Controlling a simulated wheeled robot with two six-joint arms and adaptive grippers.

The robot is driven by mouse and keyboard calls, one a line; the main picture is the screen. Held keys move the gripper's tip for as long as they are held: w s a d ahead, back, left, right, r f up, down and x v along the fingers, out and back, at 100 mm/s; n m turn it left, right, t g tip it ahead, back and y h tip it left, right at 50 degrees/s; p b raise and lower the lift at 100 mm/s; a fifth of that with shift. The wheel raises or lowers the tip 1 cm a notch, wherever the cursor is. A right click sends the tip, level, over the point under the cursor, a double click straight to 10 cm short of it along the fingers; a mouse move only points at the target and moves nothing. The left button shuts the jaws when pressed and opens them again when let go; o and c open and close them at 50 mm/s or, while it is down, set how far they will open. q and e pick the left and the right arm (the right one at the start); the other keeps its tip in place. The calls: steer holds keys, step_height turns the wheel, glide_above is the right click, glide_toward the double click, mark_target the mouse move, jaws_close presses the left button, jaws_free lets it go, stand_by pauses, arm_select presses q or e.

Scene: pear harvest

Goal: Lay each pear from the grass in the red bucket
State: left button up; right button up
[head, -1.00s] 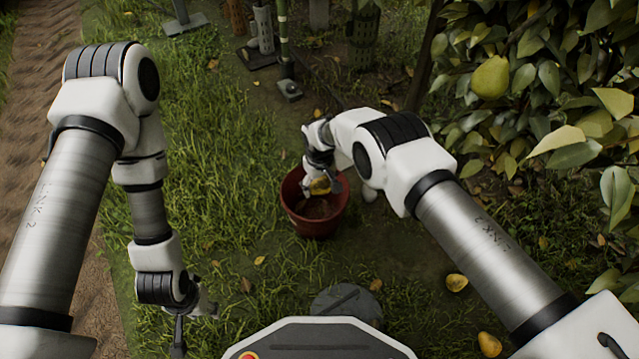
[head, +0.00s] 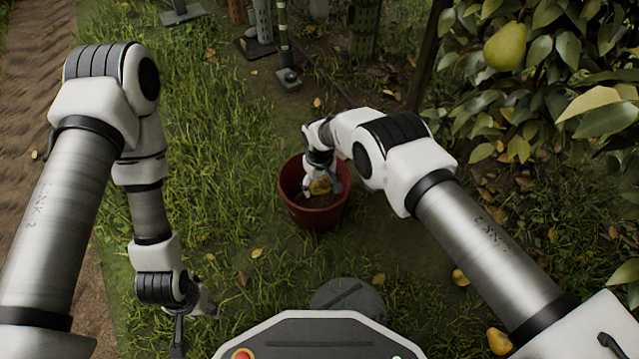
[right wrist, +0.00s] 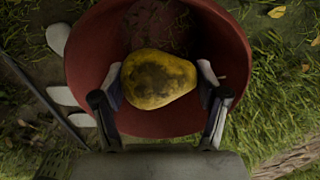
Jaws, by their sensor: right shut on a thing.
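The red bucket (head: 314,214) stands on the ground at the middle of the head view. My right gripper (head: 321,185) reaches down inside its rim, shut on a yellow pear with dark patches (head: 320,186). In the right wrist view the pear (right wrist: 158,79) sits between both fingers, over the brown bottom of the red bucket (right wrist: 90,50). Whether it touches the bottom I cannot tell. Two more yellow pears lie on the grass to the right, one (head: 460,277) beyond the other (head: 499,341). My left gripper (head: 196,325) hangs low over the grass at the left; its fingers are unclear.
A green pear (head: 505,46) hangs in the leafy tree at the upper right. A round grey slab (head: 348,297) lies in front of my base. Posts (head: 285,45) stand at the back. Open grass lies left of the bucket.

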steer(key=shift+f+b, duration=5.45)
steer(key=shift+f, duration=0.25)
steer(key=shift+f+b, duration=0.5)
steer(key=shift+b, duration=0.05)
steer(key=o, duration=1.2)
steer(key=shift+o, duration=0.2)
steer(key=shift+r, duration=0.1)
